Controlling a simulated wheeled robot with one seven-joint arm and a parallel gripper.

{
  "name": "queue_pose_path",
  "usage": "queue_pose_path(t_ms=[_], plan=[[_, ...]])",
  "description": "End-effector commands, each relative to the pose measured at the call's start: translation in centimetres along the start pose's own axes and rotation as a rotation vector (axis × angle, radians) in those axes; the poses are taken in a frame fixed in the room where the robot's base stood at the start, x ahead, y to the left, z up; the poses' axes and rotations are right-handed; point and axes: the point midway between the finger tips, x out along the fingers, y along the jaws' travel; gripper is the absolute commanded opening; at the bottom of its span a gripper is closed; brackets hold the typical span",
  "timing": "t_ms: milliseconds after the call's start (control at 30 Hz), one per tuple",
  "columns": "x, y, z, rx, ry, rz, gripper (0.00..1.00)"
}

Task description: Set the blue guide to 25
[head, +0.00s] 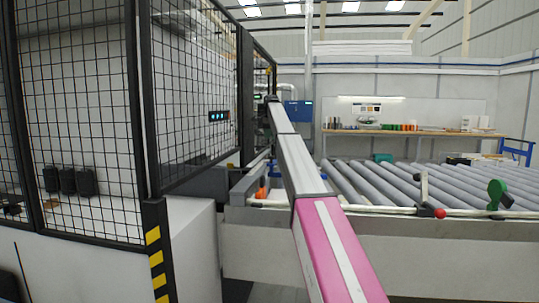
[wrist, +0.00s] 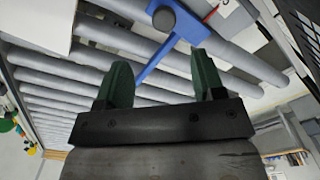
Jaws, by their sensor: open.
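In the wrist view the blue guide (wrist: 188,26) is a blue angled piece with a long narrow arm and a round grey knob (wrist: 164,18). It shows beyond my fingertips at the top, over grey rollers. My gripper (wrist: 160,64) has two dark green fingers spread apart with nothing between them. The guide's narrow arm runs behind the gap between the fingers; I see no contact. I cannot make out a scale or the number 25. In the head view I cannot pick out the guide or my gripper with certainty.
A long grey and pink beam (head: 298,165) crosses the middle of the head view. A mesh fence (head: 85,110) stands at left.

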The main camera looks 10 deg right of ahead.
Motion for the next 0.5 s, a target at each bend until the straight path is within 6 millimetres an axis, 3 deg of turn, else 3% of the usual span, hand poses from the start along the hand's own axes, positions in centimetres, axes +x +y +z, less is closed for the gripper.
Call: queue_pose_path(t_ms=[267,500], plan=[[0.8,0.1,0.0,0.000,0.000,0.000,0.63],[3.8,0.1,0.1,0.000,-0.001,0.001,0.63]])
